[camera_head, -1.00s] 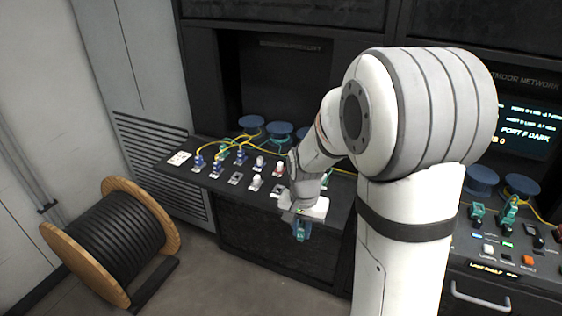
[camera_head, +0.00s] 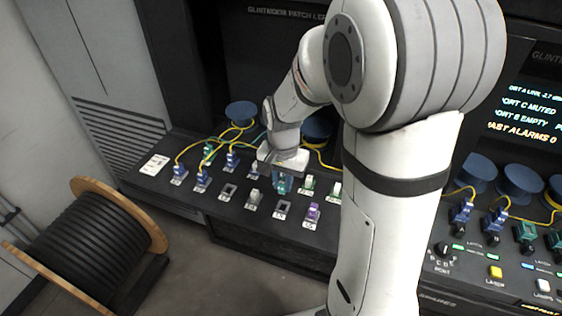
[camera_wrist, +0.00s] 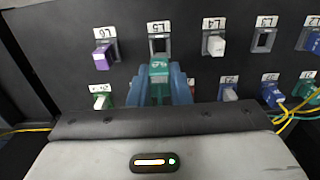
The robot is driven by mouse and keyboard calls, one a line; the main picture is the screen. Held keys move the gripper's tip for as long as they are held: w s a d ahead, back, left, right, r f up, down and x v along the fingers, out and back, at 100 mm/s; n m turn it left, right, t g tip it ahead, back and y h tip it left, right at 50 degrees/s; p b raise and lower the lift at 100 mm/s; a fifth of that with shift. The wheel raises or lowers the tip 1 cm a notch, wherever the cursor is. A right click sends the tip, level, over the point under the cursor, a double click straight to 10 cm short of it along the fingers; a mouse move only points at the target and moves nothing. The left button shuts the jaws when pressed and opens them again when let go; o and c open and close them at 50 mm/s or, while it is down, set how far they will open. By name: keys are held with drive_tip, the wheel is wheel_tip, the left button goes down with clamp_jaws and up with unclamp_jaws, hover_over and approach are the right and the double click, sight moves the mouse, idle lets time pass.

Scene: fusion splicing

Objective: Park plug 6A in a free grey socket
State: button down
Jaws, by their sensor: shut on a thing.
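My gripper (camera_wrist: 160,88) is shut on a teal-green plug (camera_wrist: 159,71), its blue fingers on either side. The label on the plug is too small to read. In the wrist view the plug is just below the empty grey socket L5 (camera_wrist: 158,46) and overlaps its lower edge; I cannot tell whether they touch. In the head view my gripper (camera_head: 283,184) is over the sloping panel, behind the empty socket L5 (camera_head: 282,210). Another empty grey socket, L3 (camera_wrist: 263,41), shows to the right in the wrist view.
A purple plug (camera_wrist: 101,58) sits in L6 and a white plug (camera_wrist: 214,45) in L4, flanking L5. Blue plugs with yellow cords (camera_head: 203,175) stand at the panel's left. Blue spools (camera_head: 240,113) stand behind. A cable drum (camera_head: 84,248) is on the floor at left.

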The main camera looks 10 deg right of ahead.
drive_tip(key=shift+w+f, duration=0.15)
drive_tip(key=shift+w, duration=0.05)
drive_tip(key=shift+s+d+f+b, duration=0.1)
drive_tip(key=shift+f+b, duration=2.2)
drive_tip(key=shift+f, duration=0.7)
drive_tip(key=shift+f+b, duration=0.55)
drive_tip(key=c, duration=1.3)
unclamp_jaws()
drive_tip(key=shift+o, duration=0.2)
drive_tip(key=shift+r, duration=0.1)
wheel_tip(320, 180, up, 8)
drive_tip(key=shift+f, duration=0.1)
